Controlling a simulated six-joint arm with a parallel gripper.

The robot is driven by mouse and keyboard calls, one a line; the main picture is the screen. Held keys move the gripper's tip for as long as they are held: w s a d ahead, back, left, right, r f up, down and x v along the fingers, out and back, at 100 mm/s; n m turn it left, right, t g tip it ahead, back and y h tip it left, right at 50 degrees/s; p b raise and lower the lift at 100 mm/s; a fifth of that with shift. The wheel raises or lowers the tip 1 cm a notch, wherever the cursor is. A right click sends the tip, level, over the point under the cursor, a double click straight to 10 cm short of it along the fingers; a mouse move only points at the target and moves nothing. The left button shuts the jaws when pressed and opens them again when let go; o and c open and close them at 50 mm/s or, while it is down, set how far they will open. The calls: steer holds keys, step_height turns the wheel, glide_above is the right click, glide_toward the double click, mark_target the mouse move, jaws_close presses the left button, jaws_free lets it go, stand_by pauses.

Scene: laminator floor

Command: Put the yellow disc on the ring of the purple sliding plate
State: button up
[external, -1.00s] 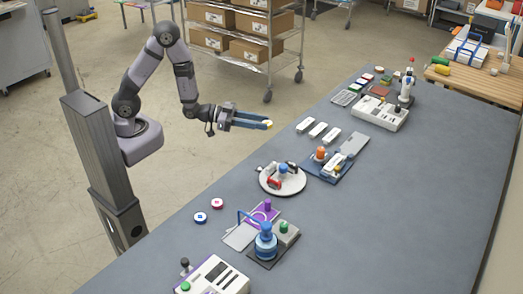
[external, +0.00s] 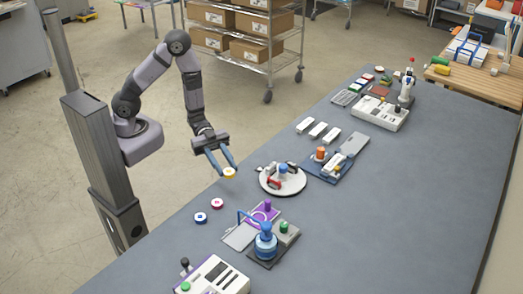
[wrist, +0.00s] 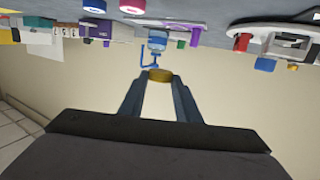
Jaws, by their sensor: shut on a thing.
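My gripper (external: 226,171) is shut on the yellow disc (external: 229,172) and holds it at its fingertips, over the table's left edge. In the wrist view the yellow disc (wrist: 160,75) shows between the fingertips of my gripper (wrist: 160,80). The purple sliding plate (external: 264,212) with its ring lies on the table below and to the right of the disc, beside a blue press (external: 265,241). In the wrist view the purple plate (wrist: 195,35) shows small near the top, and its ring cannot be made out.
Two small discs, a blue one (external: 200,218) and a red one (external: 217,203), lie on the table left of the plate. A round white turntable (external: 283,181) with clamps stands right of my gripper. A white control box (external: 216,276) stands at the front. The table's right side (external: 400,220) is clear.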

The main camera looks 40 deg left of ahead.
glide_above(227, 191)
steer(key=shift+f, duration=2.9)
steer(key=shift+f, duration=0.1)
steer(key=shift+f+p, duration=0.3)
steer(key=shift+f, duration=1.5)
steer(key=shift+f, duration=0.1)
steer(key=shift+f, duration=0.15)
steer(key=o, duration=1)
